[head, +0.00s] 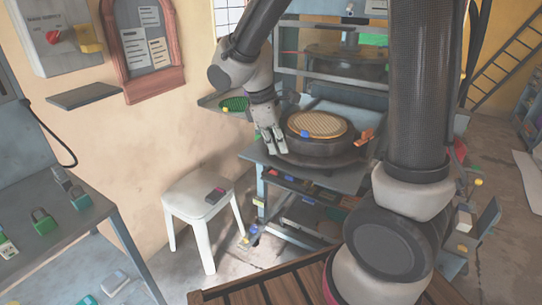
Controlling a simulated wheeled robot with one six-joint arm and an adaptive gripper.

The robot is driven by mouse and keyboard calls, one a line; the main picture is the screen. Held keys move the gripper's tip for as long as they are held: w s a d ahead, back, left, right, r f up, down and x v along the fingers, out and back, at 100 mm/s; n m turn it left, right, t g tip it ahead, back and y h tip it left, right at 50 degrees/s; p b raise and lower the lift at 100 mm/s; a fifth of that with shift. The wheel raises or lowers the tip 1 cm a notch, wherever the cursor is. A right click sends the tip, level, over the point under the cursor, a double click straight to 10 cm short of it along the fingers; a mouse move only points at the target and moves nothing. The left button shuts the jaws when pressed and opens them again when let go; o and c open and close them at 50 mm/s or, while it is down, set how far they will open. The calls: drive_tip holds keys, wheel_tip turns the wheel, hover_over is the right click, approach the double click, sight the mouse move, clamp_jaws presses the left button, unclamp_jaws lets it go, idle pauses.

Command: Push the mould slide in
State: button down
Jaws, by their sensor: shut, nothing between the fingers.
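The mould slide shows as a dark round mould (310,148) with a patterned golden disc (318,124) on top. It sits out in front of the press frame (340,85), on the press's grey bed (345,180). My gripper (273,148) is shut and empty, pointing down at the left side of the mould. Its fingertips look very close to the mould's edge; I cannot tell whether they touch it. An orange part (365,137) is at the mould's right, and a small blue part (305,134) is at its front. My arm hides part of the press on the right.
A white stool (203,202) with a small dark and pink item stands left of the press. A grey bench (75,232) with padlocks is at the far left. A green disc (234,104) lies on a side shelf. A slatted wooden surface (265,291) is in front.

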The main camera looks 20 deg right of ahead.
drive_tip(key=w+a+f+n+h, duration=0.1)
drive_tip(key=w+a+f+n, duration=0.25)
drive_tip(key=w+n, duration=0.25)
drive_tip(key=n+t, duration=0.2)
drive_tip(key=n, duration=0.3)
approach(276, 162)
drive_tip(key=f, duration=0.4)
drive_tip(key=shift+s+f, duration=0.25)
drive_tip(key=shift+s, duration=0.1)
drive_tip(key=shift+w+d, duration=0.2)
drive_tip(key=shift+d, duration=0.25)
drive_tip(key=shift+w+d, duration=0.35)
drive_tip(key=shift+d, duration=0.1)
drive_tip(key=w+d, duration=0.6)
drive_tip(key=d, duration=0.1)
drive_tip(key=w+d, duration=0.5)
drive_tip(key=d, duration=0.3)
drive_tip(key=w+d, duration=0.6)
drive_tip(key=d, duration=0.1)
drive_tip(key=shift+w+d, duration=0.35)
